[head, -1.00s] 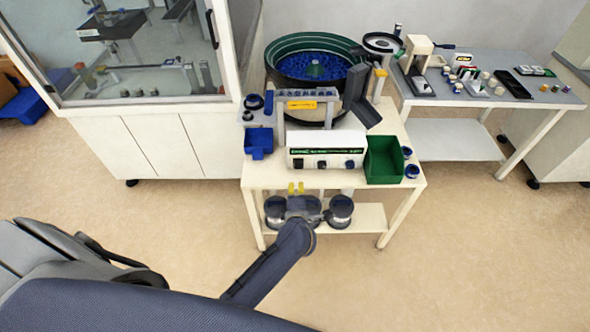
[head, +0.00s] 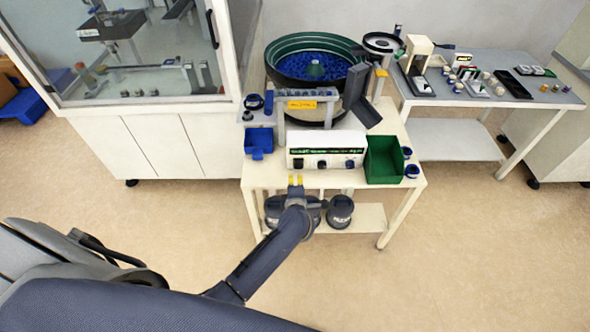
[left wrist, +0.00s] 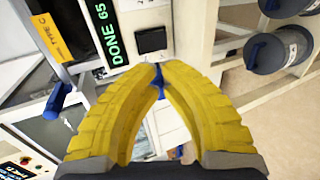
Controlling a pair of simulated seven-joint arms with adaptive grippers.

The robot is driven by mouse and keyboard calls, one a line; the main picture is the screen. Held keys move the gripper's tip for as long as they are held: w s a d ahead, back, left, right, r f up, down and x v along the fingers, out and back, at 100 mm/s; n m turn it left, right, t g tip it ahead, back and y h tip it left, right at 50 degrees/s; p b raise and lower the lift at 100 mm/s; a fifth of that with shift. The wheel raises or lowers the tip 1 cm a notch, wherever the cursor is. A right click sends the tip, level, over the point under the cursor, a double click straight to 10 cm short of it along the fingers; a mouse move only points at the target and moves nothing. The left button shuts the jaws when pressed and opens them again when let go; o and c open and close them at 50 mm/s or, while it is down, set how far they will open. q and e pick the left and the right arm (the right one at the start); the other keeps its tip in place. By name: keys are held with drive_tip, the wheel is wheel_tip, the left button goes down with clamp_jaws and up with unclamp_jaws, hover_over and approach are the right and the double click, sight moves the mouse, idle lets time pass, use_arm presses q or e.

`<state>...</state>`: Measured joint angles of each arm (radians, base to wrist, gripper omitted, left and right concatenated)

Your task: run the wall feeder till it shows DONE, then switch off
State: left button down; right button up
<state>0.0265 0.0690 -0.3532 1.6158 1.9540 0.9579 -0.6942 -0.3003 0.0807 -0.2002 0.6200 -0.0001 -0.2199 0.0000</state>
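The wall feeder's white control box (head: 326,150) stands at the front of the cream table. Its green display (left wrist: 106,30) reads DONE 65 in the left wrist view, where the picture is turned sideways. A black square switch (left wrist: 151,40) sits on the panel beside the display, just beyond my fingertips. My left gripper (head: 296,180) is just in front of the box's lower left part. In the left wrist view its yellow fingertips (left wrist: 160,68) are drawn together, with a sliver of blue between them; I cannot tell what that blue is. My right gripper is not in view.
The feeder bowl (head: 285,47) with blue parts stands behind the box. A blue bin (head: 258,142) is left of the box and a green bin (head: 384,160) right. Dark round canisters (head: 340,212) stand on the lower shelf, near my left arm.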

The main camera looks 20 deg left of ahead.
sight(295, 167)
use_arm(q)
drive_tip(key=x, duration=0.8)
drive_tip(key=shift+w+a+f, duration=0.1)
drive_tip(key=shift+w, duration=0.1)
